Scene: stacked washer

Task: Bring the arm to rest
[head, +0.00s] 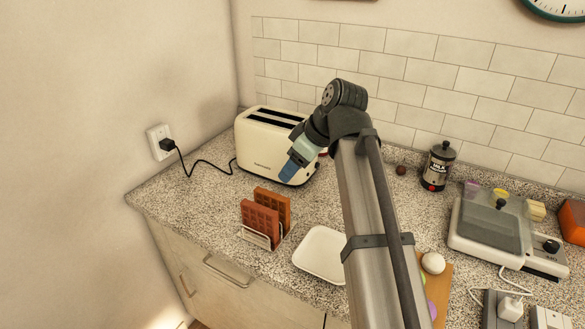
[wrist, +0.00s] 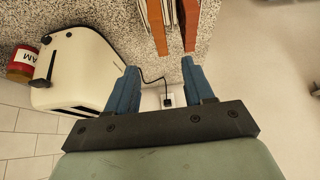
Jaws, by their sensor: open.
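My gripper (head: 291,168) is above the counter (head: 185,195), in front of the right end of the cream toaster (head: 262,145) in the head view. In the wrist view its two blue fingers (wrist: 158,82) stand apart with nothing between them. The toaster (wrist: 80,70) is left of the fingers there. Two brown waffle-like slices (head: 266,212) stand upright in a wire rack (head: 258,240) on the counter, nearer the front edge than my gripper. My arm covers part of the counter in the head view.
A white square plate (head: 321,254) lies right of the rack. A black cord runs from the toaster to a wall outlet (head: 159,142).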

